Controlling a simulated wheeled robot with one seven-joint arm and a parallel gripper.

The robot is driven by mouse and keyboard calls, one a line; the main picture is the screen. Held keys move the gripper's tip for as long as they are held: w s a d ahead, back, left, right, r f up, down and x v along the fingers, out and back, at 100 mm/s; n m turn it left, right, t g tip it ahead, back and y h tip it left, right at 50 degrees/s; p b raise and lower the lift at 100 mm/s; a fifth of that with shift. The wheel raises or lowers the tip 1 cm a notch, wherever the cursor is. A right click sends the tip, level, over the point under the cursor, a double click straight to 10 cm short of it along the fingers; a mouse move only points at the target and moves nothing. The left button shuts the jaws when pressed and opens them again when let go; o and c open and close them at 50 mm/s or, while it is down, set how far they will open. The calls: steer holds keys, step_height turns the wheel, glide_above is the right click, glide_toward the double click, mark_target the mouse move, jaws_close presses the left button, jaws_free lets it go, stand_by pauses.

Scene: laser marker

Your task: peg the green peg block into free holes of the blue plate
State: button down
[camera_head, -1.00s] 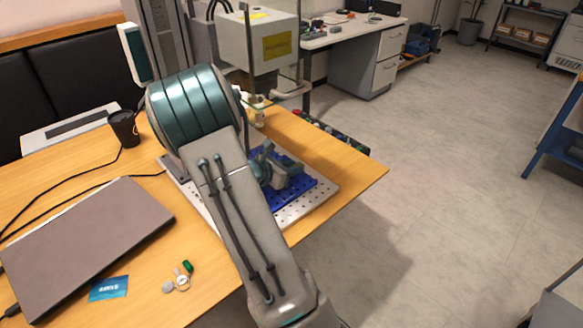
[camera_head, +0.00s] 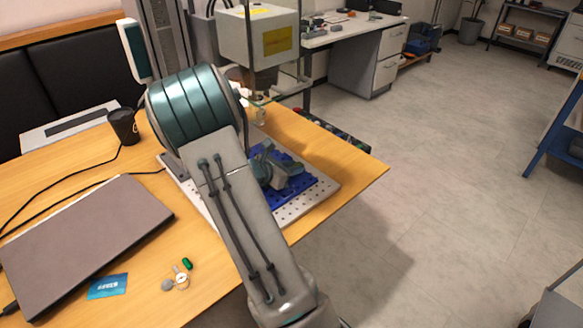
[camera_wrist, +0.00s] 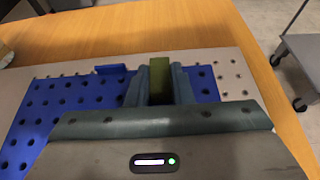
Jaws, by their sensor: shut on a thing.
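The blue plate (camera_wrist: 55,110) with rows of holes lies on a pale perforated board (camera_wrist: 232,75); the plate also shows in the head view (camera_head: 322,188). My gripper (camera_wrist: 162,78) is shut on the green peg block (camera_wrist: 160,68), which stands upright between the fingers over the right part of the plate. Its lower end is hidden, so I cannot tell whether its pegs are in holes. In the head view my gripper (camera_head: 290,182) is over the plate, partly behind my arm.
The wooden table (camera_head: 345,165) ends just right of the board. A closed laptop (camera_head: 85,240), a blue card (camera_head: 107,287), small trinkets (camera_head: 182,281) and a black cup (camera_head: 124,126) lie to the left. A grey machine head (camera_head: 258,38) stands behind.

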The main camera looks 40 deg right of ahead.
steer(key=shift+f, duration=0.15)
steer(key=c, duration=1.2)
jaws_free()
steer(key=p+v, duration=0.1)
steer(key=v, duration=1.2)
steer(key=shift+a, duration=0.4)
